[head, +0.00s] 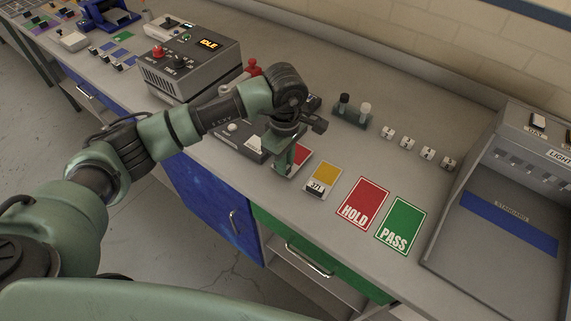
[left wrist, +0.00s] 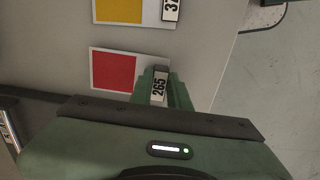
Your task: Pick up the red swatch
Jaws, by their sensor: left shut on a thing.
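The red swatch (head: 303,154) is a white card with a red square, partly hidden behind my left gripper in the head view. In the left wrist view the red swatch (left wrist: 113,71) shows its red face and a label reading 265. My left gripper (head: 284,168) is shut on the label end of the card. In the left wrist view the green fingers of my left gripper (left wrist: 170,88) are at that label. I cannot tell whether the card is clear of the table. My right gripper is not in view.
A yellow swatch (head: 324,174) labelled 371 lies just right of the red one. The red HOLD card (head: 362,203) and green PASS card (head: 402,225) lie further right. A grey light booth (head: 500,215) stands at the right, and an IDLE control box (head: 188,62) at the back left.

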